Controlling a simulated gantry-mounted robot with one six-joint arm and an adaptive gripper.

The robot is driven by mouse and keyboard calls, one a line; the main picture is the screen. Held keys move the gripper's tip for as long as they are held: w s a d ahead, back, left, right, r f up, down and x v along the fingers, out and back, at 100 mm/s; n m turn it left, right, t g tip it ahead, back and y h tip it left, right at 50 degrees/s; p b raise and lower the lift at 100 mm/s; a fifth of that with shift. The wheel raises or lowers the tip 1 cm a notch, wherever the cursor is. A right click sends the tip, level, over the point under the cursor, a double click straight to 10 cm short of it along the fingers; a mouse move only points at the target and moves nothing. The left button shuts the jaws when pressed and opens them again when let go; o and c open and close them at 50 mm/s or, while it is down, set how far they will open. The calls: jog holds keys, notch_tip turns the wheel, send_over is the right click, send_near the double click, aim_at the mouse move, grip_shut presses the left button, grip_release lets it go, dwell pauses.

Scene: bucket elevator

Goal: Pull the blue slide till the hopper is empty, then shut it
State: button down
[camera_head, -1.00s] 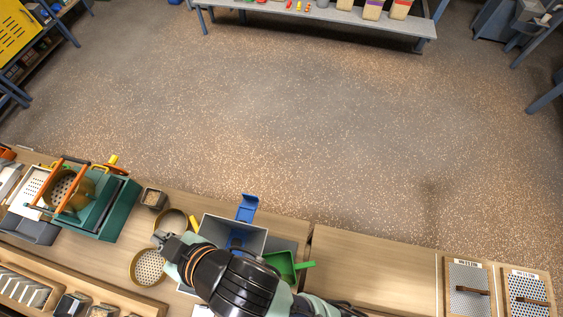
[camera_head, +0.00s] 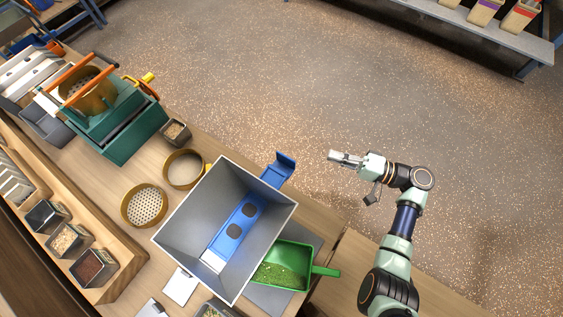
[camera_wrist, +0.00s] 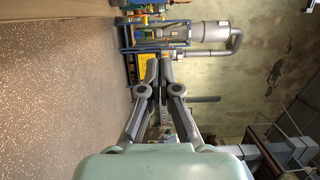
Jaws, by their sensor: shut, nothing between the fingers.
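The grey hopper (camera_head: 187,220) is seen from above in the head view, and no grain shows inside it. How far the slide is pulled out I cannot tell. A green scoop (camera_head: 322,271) with greenish grain in it is beside the hopper's lower right side. My gripper (camera_head: 334,155) is shut and empty, right of the handle and apart from it; its fingertips meet in the wrist view (camera_wrist: 158,64).
Two round sieves (camera_head: 145,205) (camera_head: 184,169) lie left of the hopper. A green machine (camera_head: 120,125) with orange bars stands at the upper left. Small bins (camera_head: 68,241) of material line the lower left. Open floor is around my gripper.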

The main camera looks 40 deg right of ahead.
aim_at(287, 170)
jog(key=w+a+p, duration=0.1)
jog(key=w+a, duration=0.6)
jog(key=w, duration=0.1)
jog(key=shift+a+r, duration=0.15)
jog(key=shift+a, duration=0.1)
jog(key=a+p, duration=0.1)
jog(key=a, duration=0.1)
jog(key=s+a+p, duration=0.1)
jog(key=a+p, duration=0.1)
jog(key=shift+a+r, duration=0.2)
jog(key=shift+a+f, duration=0.15)
jog(key=shift+a, duration=0.1)
